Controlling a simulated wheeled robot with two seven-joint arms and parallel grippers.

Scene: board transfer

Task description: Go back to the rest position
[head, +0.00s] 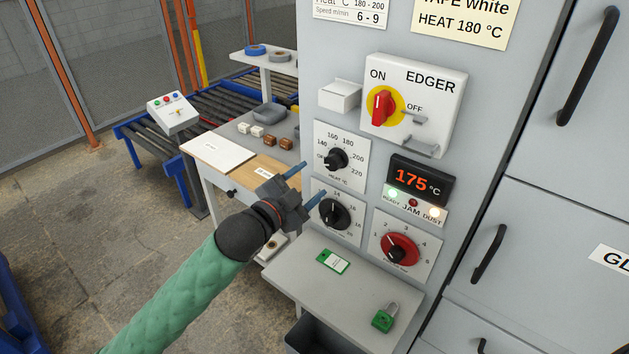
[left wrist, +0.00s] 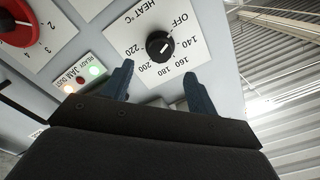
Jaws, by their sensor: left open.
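My left gripper (head: 306,184) is open and empty in the head view, in front of the machine's control panel. Its fingers point toward the heat dial (head: 336,159), a black knob on a white plate. In the left wrist view my left gripper (left wrist: 158,88) has its fingers apart, with the heat dial (left wrist: 160,46) beyond the gap between them. The fingers appear apart from the knob. A second black dial (head: 334,214) is just below the fingers in the head view. My right gripper is not in view.
The panel also carries a red edger switch (head: 382,107), a display (head: 421,179) reading 175 °C and a red-rimmed dial (head: 400,249). A grey shelf (head: 345,287) juts out below, with a green tag (head: 333,262) and green padlock (head: 384,317). A roller conveyor (head: 205,100) stands behind left.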

